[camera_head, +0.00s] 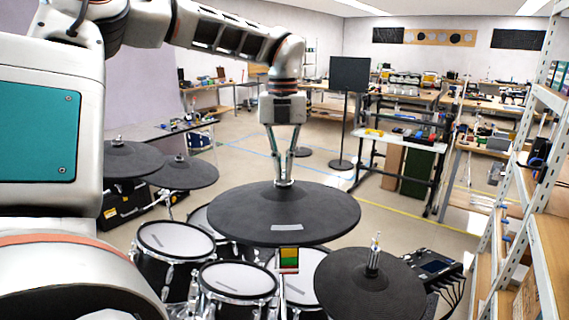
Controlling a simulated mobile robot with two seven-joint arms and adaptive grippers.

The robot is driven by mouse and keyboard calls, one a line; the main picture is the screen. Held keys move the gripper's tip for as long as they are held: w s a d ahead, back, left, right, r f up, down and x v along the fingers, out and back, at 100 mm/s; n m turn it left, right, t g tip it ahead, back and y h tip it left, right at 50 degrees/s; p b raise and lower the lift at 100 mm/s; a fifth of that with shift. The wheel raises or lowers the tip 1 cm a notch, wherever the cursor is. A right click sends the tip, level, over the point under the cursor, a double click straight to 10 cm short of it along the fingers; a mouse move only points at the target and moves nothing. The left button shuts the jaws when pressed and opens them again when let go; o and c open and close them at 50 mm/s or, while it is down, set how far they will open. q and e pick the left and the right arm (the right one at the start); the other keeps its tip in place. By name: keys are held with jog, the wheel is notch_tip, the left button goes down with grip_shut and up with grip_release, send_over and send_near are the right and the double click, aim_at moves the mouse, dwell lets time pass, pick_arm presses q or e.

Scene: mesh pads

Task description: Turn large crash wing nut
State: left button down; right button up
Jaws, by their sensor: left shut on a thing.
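The large crash (245,212) is a wide dark cymbal pad in the middle of the head view, with a light label near its front edge. My left gripper (284,183) reaches down from above onto its centre. Its fingers come together there, shut on the wing nut at the top of the crash. The wing nut itself is mostly hidden between the fingertips. My right gripper is not in the view.
Drum pads (175,241) stand below the crash. Another cymbal pad (345,285) with an upright rod is at front right. Two more dark cymbals (185,174) are at left. A drum module (437,266) and metal shelving (520,190) stand at right.

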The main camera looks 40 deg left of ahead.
pick_arm(q)
jog(key=m, duration=0.3)
jog(key=shift+s+a+m, duration=0.1)
jog(key=shift+m, duration=0.2)
jog(key=m, duration=0.3)
jog(key=shift+a, duration=0.1)
jog(key=shift+m, duration=0.5)
jog(key=shift+m+h, duration=0.3)
jog(key=c, duration=2.2)
grip_release()
